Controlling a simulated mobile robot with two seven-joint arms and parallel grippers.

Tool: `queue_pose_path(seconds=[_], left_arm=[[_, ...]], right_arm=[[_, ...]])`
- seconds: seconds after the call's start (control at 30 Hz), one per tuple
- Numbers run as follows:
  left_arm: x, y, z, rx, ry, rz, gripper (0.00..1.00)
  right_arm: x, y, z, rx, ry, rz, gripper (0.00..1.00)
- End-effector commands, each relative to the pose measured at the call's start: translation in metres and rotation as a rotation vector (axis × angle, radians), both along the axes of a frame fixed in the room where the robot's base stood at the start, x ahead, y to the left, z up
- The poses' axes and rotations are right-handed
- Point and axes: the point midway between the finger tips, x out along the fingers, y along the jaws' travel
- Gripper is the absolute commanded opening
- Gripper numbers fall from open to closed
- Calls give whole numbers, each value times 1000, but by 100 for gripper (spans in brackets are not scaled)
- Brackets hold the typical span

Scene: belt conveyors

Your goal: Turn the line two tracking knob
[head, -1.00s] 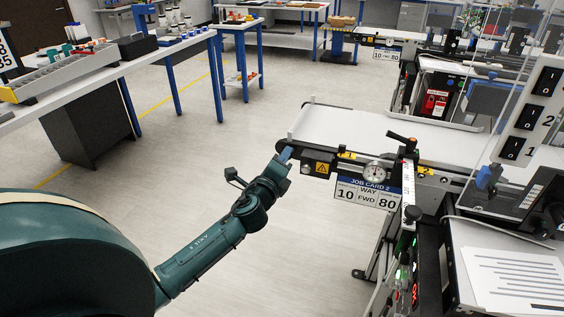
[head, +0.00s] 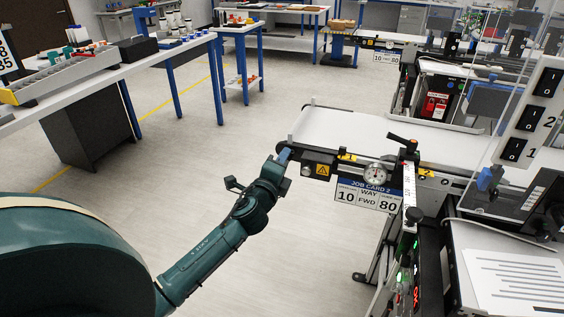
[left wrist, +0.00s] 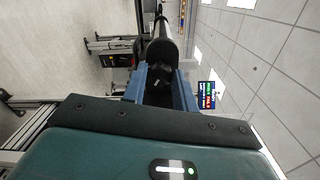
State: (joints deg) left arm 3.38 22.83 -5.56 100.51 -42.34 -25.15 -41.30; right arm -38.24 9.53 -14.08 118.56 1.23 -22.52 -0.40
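The line two conveyor (head: 350,133) has a white belt, and a job card 2 sign hangs on its side. Its near left corner carries a dark round knob, which shows in the left wrist view (left wrist: 161,72) as a black cylinder end. My left gripper (head: 284,155) is at that corner. In the left wrist view, its two blue fingers (left wrist: 160,88) stand on either side of the black knob, with no clear gap. The knob is mostly hidden by the gripper in the head view. My right gripper is not in view.
A switch panel (head: 531,115) stands at far right. A workbench (head: 110,75) with trays is at left. The floor between is clear.

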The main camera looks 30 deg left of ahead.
Motion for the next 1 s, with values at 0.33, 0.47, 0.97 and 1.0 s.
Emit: queue_pose_path(seconds=[0.33,0.47,0.97,1.0], left_arm=[[0,0,0,2,-1,1,50],[0,0,0,2,0,0,50],[-80,-19,-3,0,3,0,50],[-88,-21,-3,0,3,0,50]], right_arm=[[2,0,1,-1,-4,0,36],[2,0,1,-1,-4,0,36],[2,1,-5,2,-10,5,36],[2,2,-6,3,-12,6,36]])
